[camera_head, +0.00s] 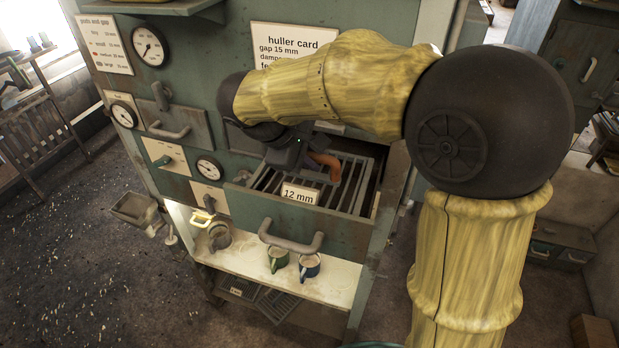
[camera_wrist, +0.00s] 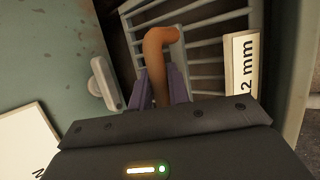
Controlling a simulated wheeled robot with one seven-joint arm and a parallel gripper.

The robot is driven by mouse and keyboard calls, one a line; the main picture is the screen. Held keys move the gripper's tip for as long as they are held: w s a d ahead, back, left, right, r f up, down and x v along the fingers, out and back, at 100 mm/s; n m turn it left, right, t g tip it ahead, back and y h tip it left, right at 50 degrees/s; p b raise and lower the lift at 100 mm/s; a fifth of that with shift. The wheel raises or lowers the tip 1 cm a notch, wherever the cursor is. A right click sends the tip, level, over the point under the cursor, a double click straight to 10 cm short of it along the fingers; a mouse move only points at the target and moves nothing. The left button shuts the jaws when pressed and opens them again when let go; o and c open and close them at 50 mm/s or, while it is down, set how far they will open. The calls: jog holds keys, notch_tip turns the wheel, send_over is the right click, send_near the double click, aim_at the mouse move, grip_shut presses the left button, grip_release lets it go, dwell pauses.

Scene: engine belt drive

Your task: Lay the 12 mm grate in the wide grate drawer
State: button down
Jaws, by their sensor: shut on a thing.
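The 12 mm grate (camera_head: 347,194) is a grey metal frame of parallel bars with a white "12 mm" tag (camera_head: 300,195) and an orange-brown bent handle (camera_head: 325,162). It is within the outline of the pulled-out drawer (camera_head: 245,206), tag toward the drawer's front. I cannot tell whether it rests on the drawer floor or hangs slightly above. My gripper (camera_head: 301,152) is over the grate's far part, shut on its handle. In the wrist view, the purple fingers (camera_wrist: 160,88) flank the handle (camera_wrist: 157,50), with bars and tag (camera_wrist: 243,70) beyond.
The drawer has a grey pull (camera_head: 290,238). More grates (camera_head: 275,303) lie lower down. A huller card (camera_head: 293,45) and gauges (camera_head: 150,44) are on the machine's front.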

aim_at(310, 177)
jog(key=shift+f+b, duration=0.3)
jog(key=shift+f, duration=0.35)
jog(key=shift+d+r, duration=0.1)
jog(key=shift+d, duration=0.15)
jog(key=shift+s+f+b, duration=0.15)
jog(key=shift+f+b, duration=1.65)
jog(key=shift+f, duration=0.55)
jog(key=shift+f, duration=0.15)
jog(key=c, duration=1.3)
grip_release()
jog(key=b+v, duration=0.2)
jog(key=v, duration=1)
jog(key=shift+s, duration=0.1)
